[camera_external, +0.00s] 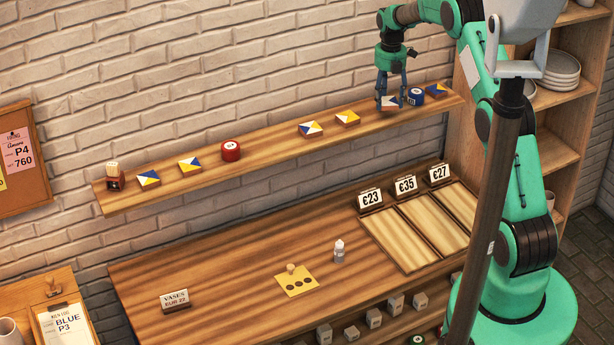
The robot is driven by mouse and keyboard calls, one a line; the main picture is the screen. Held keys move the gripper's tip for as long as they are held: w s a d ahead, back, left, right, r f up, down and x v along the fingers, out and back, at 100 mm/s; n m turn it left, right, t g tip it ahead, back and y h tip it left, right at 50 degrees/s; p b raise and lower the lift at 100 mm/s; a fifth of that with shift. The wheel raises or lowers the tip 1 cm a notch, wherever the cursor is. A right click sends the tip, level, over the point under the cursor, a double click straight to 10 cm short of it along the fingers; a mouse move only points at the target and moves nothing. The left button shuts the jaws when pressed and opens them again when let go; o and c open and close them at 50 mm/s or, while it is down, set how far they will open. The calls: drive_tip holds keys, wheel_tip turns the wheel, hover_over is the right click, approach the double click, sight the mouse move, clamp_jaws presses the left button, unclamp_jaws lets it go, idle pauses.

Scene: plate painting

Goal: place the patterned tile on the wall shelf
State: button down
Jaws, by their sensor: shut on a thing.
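The wall shelf (268,147) is a long wooden board on the white brick wall. My gripper (391,104) points down over its right part, with its fingers closed around a patterned tile (389,101). The held tile shows a white and blue face and an orange-brown edge, partly covered by the fingers. It is at or just above the shelf surface; I cannot tell whether it touches. Several other patterned tiles lie on the shelf, such as a yellow and white one (347,118), a blue, white and yellow one (311,129) and a blue and yellow one (436,91).
A blue round tin (416,97) stands close to the right of my gripper. A red round tin (231,151) and a small stamp holder (115,179) stand further left on the shelf. Below, the worktable (235,265) carries price signs, a bottle (339,252) and a yellow card (297,286).

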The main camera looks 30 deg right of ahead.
sight(388, 101)
drive_tip(key=shift+f+p, duration=0.45)
drive_tip(key=shift+f, duration=1.3)
drive_tip(key=shift+f, duration=0.1)
drive_tip(key=c, duration=0.7)
unclamp_jaws()
wheel_tip(388, 101, up, 12)
drive_tip(key=shift+r+b, duration=0.1)
drive_tip(key=shift+b, duration=0.85)
